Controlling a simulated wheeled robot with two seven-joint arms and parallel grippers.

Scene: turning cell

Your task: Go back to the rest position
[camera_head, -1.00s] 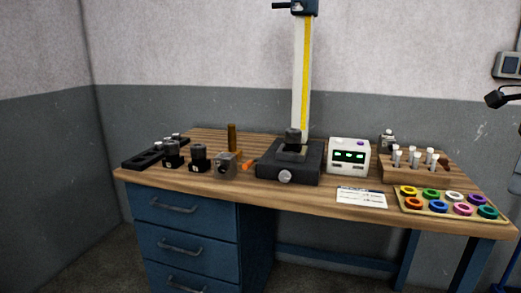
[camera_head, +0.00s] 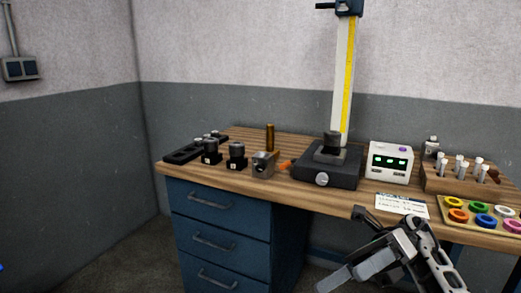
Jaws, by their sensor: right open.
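My right gripper (camera_head: 345,243) shows at the lower right, in front of the bench's front edge, with its arm coming in from the bottom right. Its grey fingers are apart and I see nothing between them. It is apart from the things on the bench. My left gripper is out of view.
A wooden bench (camera_head: 300,192) with blue drawers (camera_head: 220,235) stands ahead. It holds a black gauge stand (camera_head: 325,166), a white display box (camera_head: 389,163), a rack of pins (camera_head: 459,176), a tray of coloured rings (camera_head: 448,204), a white card (camera_head: 402,206) and dark holders (camera_head: 237,156).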

